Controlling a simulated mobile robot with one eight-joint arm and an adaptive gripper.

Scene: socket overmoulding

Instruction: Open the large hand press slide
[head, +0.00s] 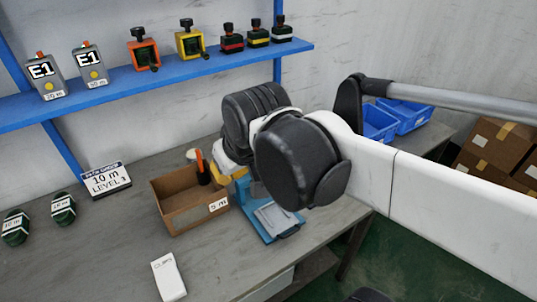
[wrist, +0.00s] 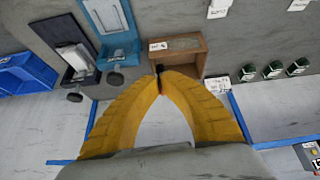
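Two hand presses show side by side in the wrist view: a dark one (wrist: 68,75) with a grey metal plate and a round black knob, and a blue one (wrist: 118,52) with its own knob. The pictures do not clearly tell which is the large one or where its slide stands. In the head view the blue press (head: 285,229) shows below my arm; the dark one is hidden behind the arm. My gripper (wrist: 160,84) has its yellow fingers together at the tips, apart from both presses and to their right in the wrist view.
A cardboard box (head: 178,212) marked 5 m stands beside the blue press, with a black and orange tool (head: 202,170) at its corner. Blue bins (head: 408,114) are at the back right. A blue shelf (head: 150,82) carries several devices above the table. The table's front left is mostly clear.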

